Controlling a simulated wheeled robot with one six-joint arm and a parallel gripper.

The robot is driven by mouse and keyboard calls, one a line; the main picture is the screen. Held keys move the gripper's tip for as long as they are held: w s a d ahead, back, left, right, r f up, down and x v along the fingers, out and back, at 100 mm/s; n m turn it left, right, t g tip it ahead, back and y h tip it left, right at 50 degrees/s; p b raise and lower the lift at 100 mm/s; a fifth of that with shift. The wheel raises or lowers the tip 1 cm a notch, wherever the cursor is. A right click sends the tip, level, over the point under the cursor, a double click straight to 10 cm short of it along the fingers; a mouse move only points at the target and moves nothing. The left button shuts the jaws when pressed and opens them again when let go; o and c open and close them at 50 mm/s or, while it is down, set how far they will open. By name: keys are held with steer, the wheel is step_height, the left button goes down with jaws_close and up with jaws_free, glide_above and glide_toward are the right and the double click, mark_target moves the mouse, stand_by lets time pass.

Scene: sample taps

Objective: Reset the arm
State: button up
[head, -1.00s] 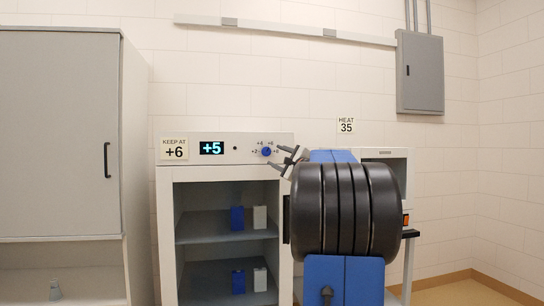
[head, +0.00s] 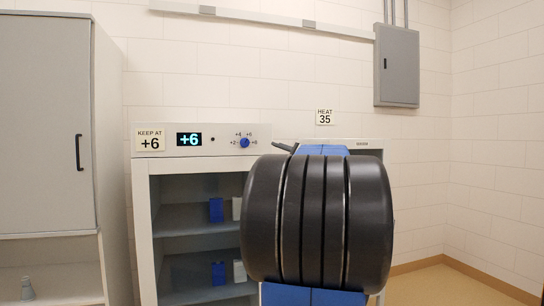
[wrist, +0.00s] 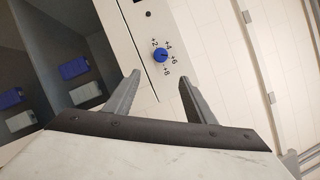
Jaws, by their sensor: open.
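My gripper (wrist: 160,95) is open and empty in the wrist view, its two fingers apart. The blue dial (wrist: 161,55) of the fridge shows beyond the fingertips, apart from them, with marks from +2 to +8 around it. In the head view the dial (head: 244,143) sits on the panel right of the lit display (head: 189,139), which reads +6. A sign beside it (head: 150,140) says KEEP AT +6. My black and blue arm fills the lower middle of the head view and hides most of my gripper; only a grey finger tip (head: 283,147) shows.
The open-fronted fridge (head: 142,215) holds blue and white boxes on its shelves. A grey cabinet (head: 45,120) stands at left. A second appliance (head: 368,145), under a HEAT 35 sign (head: 325,118), is mostly behind my arm. Floor shows at right.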

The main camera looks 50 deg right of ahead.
stand_by(0.3)
steer(key=w+a+f+n+g+y, duration=0.2)
steer(key=a+f+n+y, duration=0.15)
steer(key=a, duration=0.65)
steer(key=w+a+f+n+g+y, duration=0.1)
steer(key=w+a+f+n+y, duration=0.15)
steer(key=a+f, duration=0.45)
steer(key=s+a+f+n+g+y, duration=0.1)
steer(key=a+f+n+g, duration=0.15)
steer(key=a, duration=0.35)
steer(key=s+a+f+n+g+y, duration=0.1)
steer(key=s+a+f+n, duration=0.15)
steer(key=a, duration=0.35)
steer(key=s+a+f+n+g, duration=0.1)
steer(key=a+f, duration=0.3)
steer(key=a, duration=0.2)
steer(key=s+a+f+n+g, duration=0.5)
steer(key=s+a+f+n, duration=0.2)
steer(key=s+a+f, duration=0.45)
steer(key=s+f+n+g+h, duration=0.2)
steer(key=s+f+n, duration=0.5)
steer(key=s+f, duration=0.4)
steer(key=shift+s+d+f+h, duration=0.15)
steer(key=shift+s+d+h, duration=0.35)
steer(key=shift+h, duration=0.4)
